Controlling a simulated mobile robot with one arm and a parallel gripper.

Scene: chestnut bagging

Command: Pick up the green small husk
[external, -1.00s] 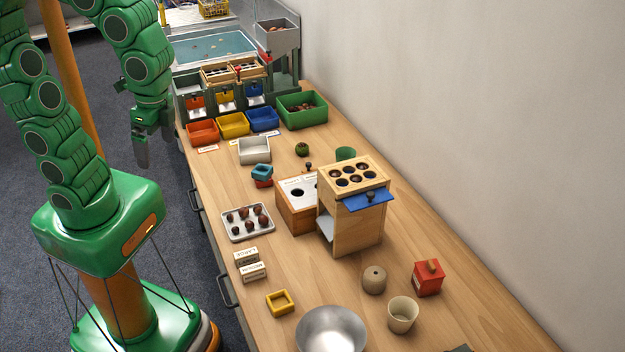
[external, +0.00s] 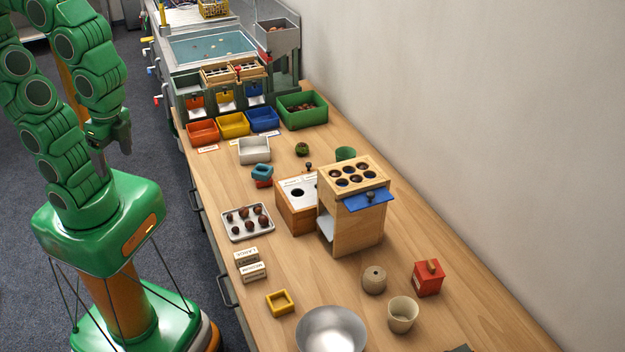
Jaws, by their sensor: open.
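The green small husk (external: 302,149) is a small round green thing with some brown on it. It sits on the wooden counter, to the right of the white bin and behind the wooden box with the round hole. My gripper (external: 112,154) hangs over the floor left of the counter, well apart from the husk, pointing down. It is open, and I see nothing between its fingers. The fingers are small and partly dark in this view.
A tall wooden box (external: 352,225) stands in front. A tray (external: 238,234) of chestnuts lies near the counter's left edge.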

